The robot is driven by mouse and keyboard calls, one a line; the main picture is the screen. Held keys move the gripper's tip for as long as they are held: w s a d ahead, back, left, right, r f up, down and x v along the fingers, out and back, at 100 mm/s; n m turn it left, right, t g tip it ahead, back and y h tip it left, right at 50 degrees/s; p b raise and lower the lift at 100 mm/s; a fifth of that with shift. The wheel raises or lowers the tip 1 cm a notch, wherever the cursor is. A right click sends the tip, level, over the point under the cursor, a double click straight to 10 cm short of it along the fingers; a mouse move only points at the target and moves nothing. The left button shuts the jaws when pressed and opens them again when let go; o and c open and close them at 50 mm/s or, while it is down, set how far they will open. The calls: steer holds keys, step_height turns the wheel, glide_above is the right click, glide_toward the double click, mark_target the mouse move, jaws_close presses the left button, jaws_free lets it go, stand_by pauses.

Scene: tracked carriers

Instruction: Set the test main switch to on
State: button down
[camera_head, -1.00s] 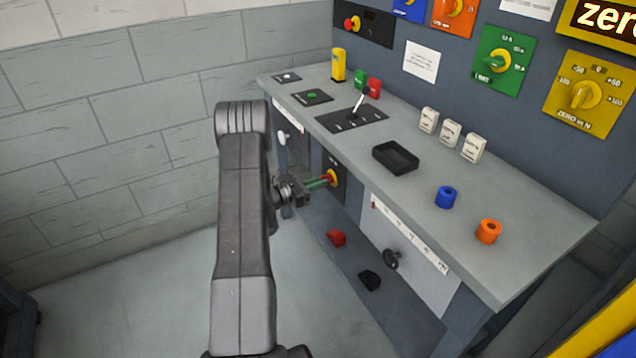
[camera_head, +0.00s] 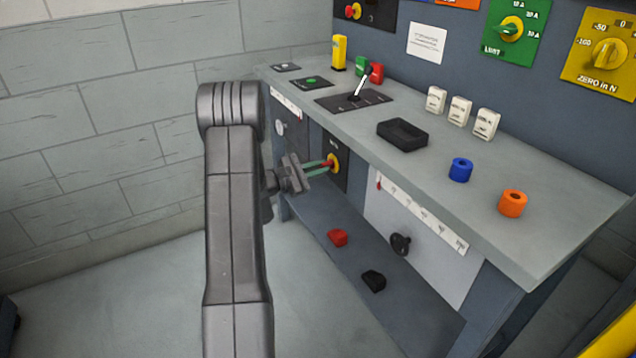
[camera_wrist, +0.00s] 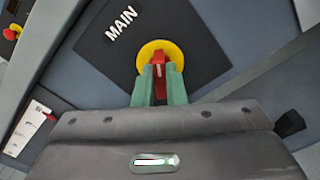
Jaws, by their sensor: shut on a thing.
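The main switch is a red handle (camera_wrist: 159,62) on a yellow disc (camera_wrist: 150,50), set on a dark plate marked MAIN (camera_wrist: 207,48). In the head view the switch (camera_head: 333,163) is on the front of the bench, below the worktop. My gripper (camera_head: 326,164) reaches it from the left. Its two green fingers (camera_wrist: 159,84) are shut on the red handle, one on each side. The handle looks lined up with the fingers in the wrist view. The fingers hide part of the handle, and I cannot read any position marks on the plate.
The worktop (camera_head: 440,165) overhangs the switch. On it are a lever panel (camera_head: 335,101), a black tray (camera_head: 402,134) and blue and orange cylinders. A black knob (camera_head: 400,244) is to the right of the switch. Red and black pieces lie on the lower shelf.

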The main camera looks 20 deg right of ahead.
steer(key=m+b, duration=0.3)
steer(key=b, duration=0.2)
steer(key=f+m+b, duration=0.1)
steer(key=m+b, duration=0.2)
steer(key=b, duration=0.2)
steer(key=shift+s+b, duration=0.15)
steer(key=shift+b, duration=0.2)
steer(key=m+b, duration=0.2)
steer(key=shift+r+b, duration=0.15)
steer(key=shift+b, duration=0.15)
steer(key=shift+r+m+b, duration=0.1)
steer(key=shift+m+b, duration=0.45)
steer(key=shift+m, duration=0.75)
steer(key=c, duration=1.5)
jaws_free()
steer(key=shift+r, duration=0.1)
steer(key=a+p, duration=0.1)
steer(key=a, duration=0.3)
steer(key=a+p, duration=0.1)
steer(key=a, duration=0.4)
steer(key=s+a+p, duration=0.1)
steer(key=a, duration=0.3)
steer(key=shift+a, duration=0.35)
